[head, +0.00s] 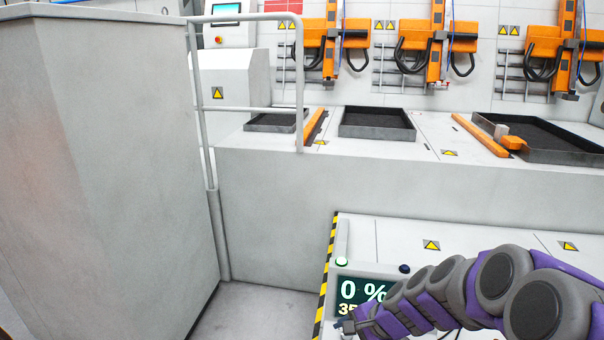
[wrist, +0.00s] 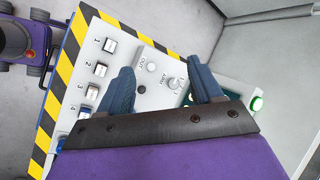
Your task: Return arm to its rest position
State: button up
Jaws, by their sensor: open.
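My arm, purple and grey, reaches in from the lower right of the head view, low over a white control console (head: 385,236). My gripper (head: 347,326) is at its far end, beside the console's display (head: 362,290), and partly covers it. In the wrist view my gripper (wrist: 162,66) has its two blue-grey fingers apart with nothing between them. The fingers are over the console panel, around a knob (wrist: 174,83). I cannot tell whether they touch it.
Numbered push buttons (wrist: 92,93) line the panel beside a yellow-black striped edge (wrist: 62,72). A lit green button (head: 341,261) sits above the display, which reads 0 %. A large grey cabinet (head: 110,150) and a handrail (head: 298,80) stand left. Orange gantry units (head: 430,42) hang behind.

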jog(key=s+d+r+n+g+h+b, duration=0.1)
jog(key=s+n, duration=0.5)
jog(key=s, duration=0.9)
jog(key=s+d+r+n+g+h+b, duration=0.2)
jog(key=s+n, duration=0.4)
jog(key=s, duration=1)
jog(key=g+h+b, duration=0.1)
jog(key=g+h, duration=0.1)
jog(key=shift+r+h, duration=0.3)
jog(key=shift+r, duration=0.1)
